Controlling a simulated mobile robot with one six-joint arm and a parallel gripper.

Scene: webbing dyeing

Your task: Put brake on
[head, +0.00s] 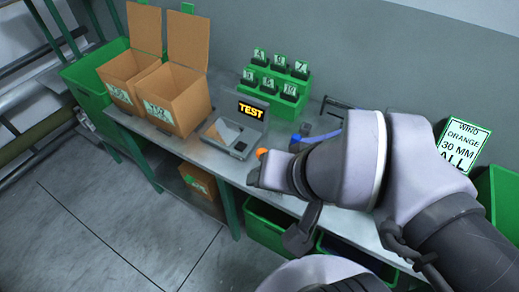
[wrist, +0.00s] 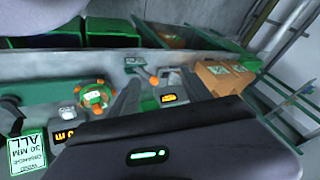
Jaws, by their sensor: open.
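An orange ball knob (head: 262,152) shows just past the end of my arm in the head view. I cannot tell whether the knob belongs to the brake, or how the brake is set. My gripper (head: 270,173) is open above the bench, close to the knob in the picture; contact cannot be told. An orange and green wheel (wrist: 95,95) lies left of the knob in the wrist view. My arm hides that part of the bench in the head view.
A console (head: 228,136) with a lit TEST display stands on the metal bench. Two open cardboard boxes (head: 175,98) stand left, and a green rack (head: 272,83) of labelled holders behind. A "WIND ORANGE 30 MM ALL" card (head: 463,143) is right. Green bins (head: 270,228) sit below.

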